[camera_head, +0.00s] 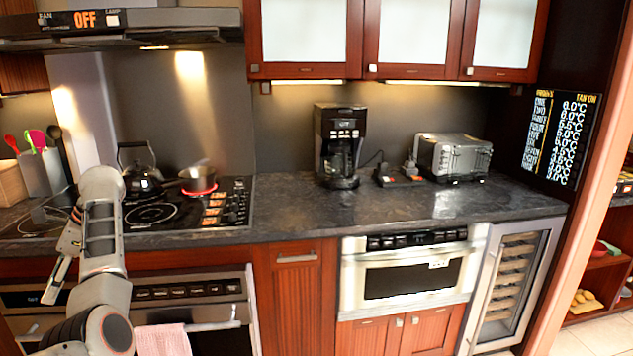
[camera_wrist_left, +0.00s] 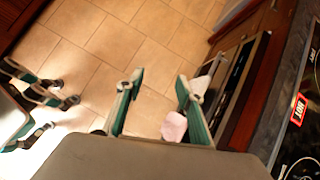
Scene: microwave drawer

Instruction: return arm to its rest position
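My left arm stands in front of the stove at the left of the head view. Its left gripper (camera_head: 58,268) points downward before the oven front, clear of the counter and the handles. In the left wrist view the two fingers of my left gripper (camera_wrist_left: 160,76) are spread, with only floor between them, so it is open and empty. What looks like my right gripper (camera_wrist_left: 62,114) shows at the left edge of that view, its fingers apart and nothing between them. The right arm does not show in the head view.
The oven (camera_head: 205,300) with a pink towel (camera_head: 163,341) is close to the left arm. The cooktop (camera_head: 150,214) bears a kettle (camera_head: 142,180) and a pan (camera_head: 197,178). The microwave drawer (camera_head: 410,277) is shut. The tiled floor (camera_wrist_left: 95,50) below is clear.

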